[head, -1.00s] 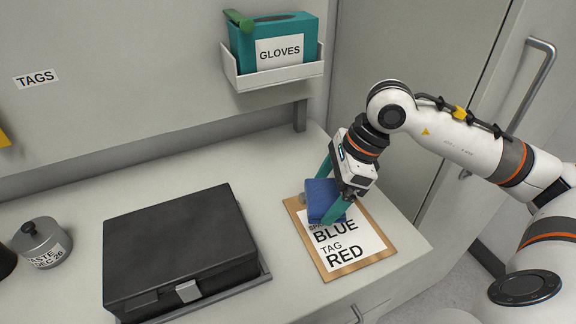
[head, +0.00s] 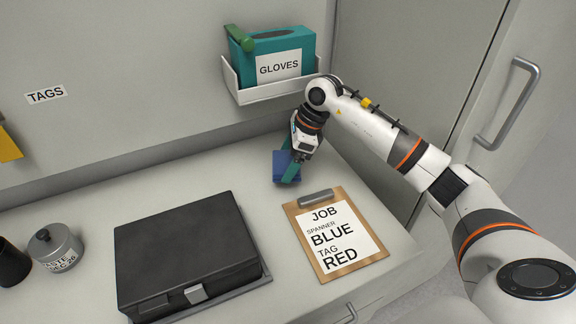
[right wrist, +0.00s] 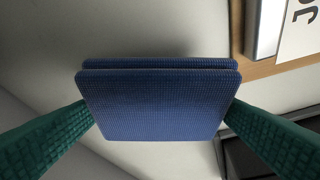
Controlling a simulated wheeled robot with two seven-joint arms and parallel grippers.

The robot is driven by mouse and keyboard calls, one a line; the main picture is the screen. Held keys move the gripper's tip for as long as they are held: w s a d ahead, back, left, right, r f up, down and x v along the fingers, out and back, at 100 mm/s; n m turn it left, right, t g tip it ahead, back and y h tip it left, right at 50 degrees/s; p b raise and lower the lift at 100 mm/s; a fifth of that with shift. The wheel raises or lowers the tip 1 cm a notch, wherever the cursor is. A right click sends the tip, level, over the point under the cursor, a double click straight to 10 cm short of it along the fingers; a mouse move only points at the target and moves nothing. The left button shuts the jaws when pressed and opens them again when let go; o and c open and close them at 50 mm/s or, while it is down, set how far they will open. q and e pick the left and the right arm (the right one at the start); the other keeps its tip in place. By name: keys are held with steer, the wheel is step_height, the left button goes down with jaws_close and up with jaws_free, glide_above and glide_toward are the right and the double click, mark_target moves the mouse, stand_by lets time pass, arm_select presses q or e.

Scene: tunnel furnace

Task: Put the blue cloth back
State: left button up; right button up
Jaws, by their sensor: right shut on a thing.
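The blue cloth (head: 286,166) is a small folded pad. My right gripper (head: 289,172) is shut on it, at the back of the counter below the glove holder. In the right wrist view the cloth (right wrist: 155,100) fills the middle, with a green finger at each side. I cannot tell whether the cloth touches the counter. My left gripper is not in view.
A clipboard (head: 377,254) with a job sheet lies in front of the right gripper. A black case (head: 185,250) sits to its left, with a lidded metal pot (head: 62,252) farther left. The glove holder (head: 275,92) hangs above. Bare counter lies between case and wall.

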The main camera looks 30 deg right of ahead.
step_height(320, 180, down, 3)
steer(key=shift+w+a+f+p, duration=0.1)
steer(key=shift+p, duration=0.45)
steer(key=shift+w+f, duration=0.1)
steer(key=shift+f, duration=0.15)
steer(key=shift+f, duration=0.1)
steer(key=o, duration=0.7)
steer(key=shift+r, duration=0.2)
steer(key=b+v, duration=0.1)
steer(key=v, duration=0.6)
steer(key=shift+r, duration=0.2)
